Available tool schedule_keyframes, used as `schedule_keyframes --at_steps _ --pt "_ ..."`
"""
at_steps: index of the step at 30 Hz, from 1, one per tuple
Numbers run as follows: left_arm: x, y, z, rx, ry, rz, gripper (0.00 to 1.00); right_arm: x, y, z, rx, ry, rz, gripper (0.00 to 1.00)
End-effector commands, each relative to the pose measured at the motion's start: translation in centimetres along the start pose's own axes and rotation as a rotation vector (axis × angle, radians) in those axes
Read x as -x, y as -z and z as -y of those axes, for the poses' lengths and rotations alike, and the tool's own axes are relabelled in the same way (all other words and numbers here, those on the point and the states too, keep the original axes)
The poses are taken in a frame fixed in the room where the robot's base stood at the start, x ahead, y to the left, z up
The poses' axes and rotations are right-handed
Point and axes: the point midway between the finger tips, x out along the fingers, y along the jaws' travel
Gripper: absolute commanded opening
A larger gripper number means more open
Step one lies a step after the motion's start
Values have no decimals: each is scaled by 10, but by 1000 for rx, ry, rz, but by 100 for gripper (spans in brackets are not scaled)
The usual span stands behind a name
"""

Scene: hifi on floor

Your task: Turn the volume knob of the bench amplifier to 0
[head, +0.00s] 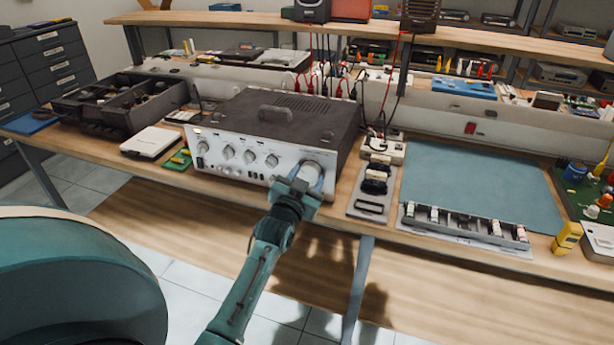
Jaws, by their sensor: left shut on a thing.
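The bench amplifier (275,125) stands on the workbench, with a silver front panel and a dark top with a handle. Several small knobs (250,156) run along its front. The large volume knob (312,168) is at the right end of the panel. My left gripper (308,180) is at this knob, its fingers shut around it from the front. The fingers and wrist hide part of the knob, and I cannot read its marker or scale. My right gripper is not in view.
A black tray of parts (120,105) and a white box (150,142) stand left of the amplifier. A grey holder (372,190), a blue-green mat (480,185) and a parts rail (465,228) lie to the right. Cables (330,75) hang behind. The floor in front is clear.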

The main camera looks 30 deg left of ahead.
Motion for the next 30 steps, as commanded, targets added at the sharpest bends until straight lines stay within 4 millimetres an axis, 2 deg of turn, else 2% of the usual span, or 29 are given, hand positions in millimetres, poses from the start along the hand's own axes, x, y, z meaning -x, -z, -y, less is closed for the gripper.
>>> schedule_keyframes --at_steps 30 --pt "0 0 0 910 0 3 25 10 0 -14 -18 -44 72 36"
